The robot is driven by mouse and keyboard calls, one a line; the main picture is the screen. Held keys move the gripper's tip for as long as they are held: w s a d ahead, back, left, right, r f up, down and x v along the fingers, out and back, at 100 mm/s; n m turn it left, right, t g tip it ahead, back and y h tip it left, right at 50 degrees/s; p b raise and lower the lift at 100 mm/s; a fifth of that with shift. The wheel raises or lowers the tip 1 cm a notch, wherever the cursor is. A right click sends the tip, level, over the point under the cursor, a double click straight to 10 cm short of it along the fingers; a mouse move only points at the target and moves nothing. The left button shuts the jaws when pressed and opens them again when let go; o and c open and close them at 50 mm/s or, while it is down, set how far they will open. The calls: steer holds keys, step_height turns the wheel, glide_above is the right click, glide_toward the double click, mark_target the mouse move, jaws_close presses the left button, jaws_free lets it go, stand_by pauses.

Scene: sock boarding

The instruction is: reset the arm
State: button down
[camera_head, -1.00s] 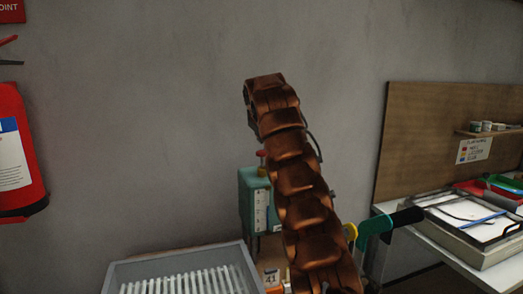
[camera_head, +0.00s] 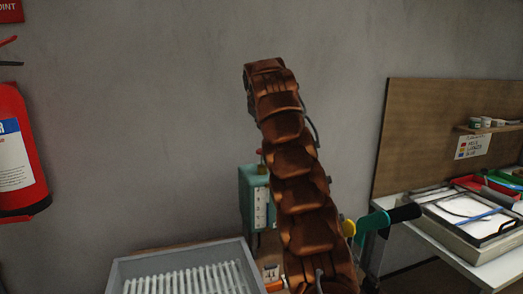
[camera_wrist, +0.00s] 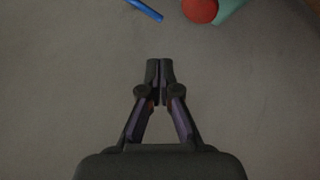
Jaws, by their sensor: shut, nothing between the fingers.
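My copper-coloured arm (camera_head: 295,180) rises through the middle of the head view, bent at its top. My gripper (camera_wrist: 160,68) shows in the wrist view with its two fingertips together and nothing between them. In the head view I cannot make out the gripper.
A teal box with a scale (camera_head: 256,200) stands behind my arm. A grey tray (camera_head: 125,268) with white slats is at lower left. A red extinguisher (camera_head: 14,150) hangs at left. A white table (camera_head: 465,262) with trays is at right. A red round knob (camera_wrist: 200,10) tops the wrist view.

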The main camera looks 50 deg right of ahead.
stand_by(0.4)
steer(key=s+a+f+m+g+y, duration=0.1)
steer(key=s+a+f, duration=0.25)
steer(key=a, duration=0.55)
steer(key=s+a+f+m+g+y, duration=0.1)
steer(key=s+a+f+y, duration=0.2)
steer(key=a, duration=0.6)
steer(key=s+a+f+g, duration=0.2)
steer(key=s+a+f, duration=0.15)
steer(key=a, duration=0.55)
steer(key=s+a+f+g+y, duration=0.1)
steer(key=s+a+f, duration=0.5)
steer(key=s, duration=0.3)
steer(key=s+a+f+n+g+y, duration=0.1)
steer(key=s+a+f, duration=0.6)
steer(key=s+a, duration=0.1)
steer(key=s+a+f+n+g+p, duration=0.1)
steer(key=s+a+f+g, duration=0.1)
steer(key=s+a+f, duration=0.4)
steer(key=s+a, duration=0.1)
steer(key=s, duration=0.4)
steer(key=shift+f+y, duration=0.25)
steer(key=shift+y, duration=0.15)
